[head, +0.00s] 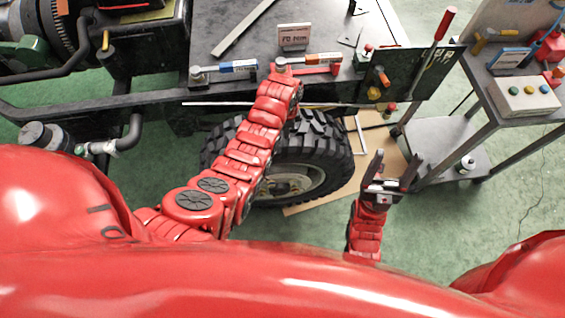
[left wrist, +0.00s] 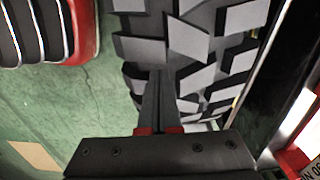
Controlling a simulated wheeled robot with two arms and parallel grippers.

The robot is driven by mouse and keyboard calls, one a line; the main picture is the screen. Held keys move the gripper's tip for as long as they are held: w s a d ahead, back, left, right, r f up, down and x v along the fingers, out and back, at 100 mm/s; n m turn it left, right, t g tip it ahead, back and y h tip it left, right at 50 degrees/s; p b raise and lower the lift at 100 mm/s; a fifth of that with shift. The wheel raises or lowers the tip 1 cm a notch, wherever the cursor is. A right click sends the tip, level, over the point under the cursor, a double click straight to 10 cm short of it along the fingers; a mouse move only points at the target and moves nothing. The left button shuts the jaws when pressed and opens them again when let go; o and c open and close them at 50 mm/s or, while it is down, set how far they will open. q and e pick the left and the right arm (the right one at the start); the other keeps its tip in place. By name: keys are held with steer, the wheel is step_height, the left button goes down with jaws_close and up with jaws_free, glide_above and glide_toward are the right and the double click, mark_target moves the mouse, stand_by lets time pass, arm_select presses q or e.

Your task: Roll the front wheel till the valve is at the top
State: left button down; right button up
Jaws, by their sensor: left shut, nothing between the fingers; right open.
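The front wheel has a black, chunky-treaded tyre (head: 322,150) and a pale rim (head: 318,178), under the chassis edge. My left arm crosses in front of its left part in the head view. The valve cannot be made out. My left gripper (left wrist: 160,80) is shut and empty, its fingers lying over the tyre tread (left wrist: 185,40) in the left wrist view. Whether the tips touch the tread I cannot tell. The head view does not show these fingers. My right gripper (head: 394,168) is open and empty, right of the wheel and apart from it.
A dark bench top (head: 310,25) with tools and a sign (head: 294,37) lies above the wheel. A dark panel (head: 428,75) with a red-handled lever stands at its right. A grey trolley (head: 480,150) is further right. Green floor is clear at lower right.

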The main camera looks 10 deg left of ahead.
arm_select(q)
steer(key=shift+s+f, duration=0.25)
steer(key=shift+f, duration=0.1)
steer(key=shift+d+b, duration=0.1)
steer(key=shift+b, duration=0.2)
steer(key=shift+w+d+f+b, duration=0.1)
steer(key=shift+w+d+b, duration=0.1)
steer(key=shift+d+b, duration=0.3)
steer(key=shift+w+d+f+b, duration=0.1)
steer(key=shift+w+d+b, duration=0.1)
steer(key=shift+d, duration=0.5)
steer(key=shift+r, duration=0.15)
steer(key=shift+w+r+p, duration=0.1)
steer(key=shift+r+p, duration=0.3)
steer(key=shift+r, duration=0.1)
step_height(320, 180, up, 4)
steer(key=shift+w+f+p, duration=0.1)
steer(key=shift+f+p, duration=0.15)
steer(key=shift+p, duration=0.55)
step_height(320, 180, up, 4)
steer(key=shift+f+p, duration=0.15)
steer(key=shift+p, duration=0.5)
steer(key=shift+w, duration=0.1)
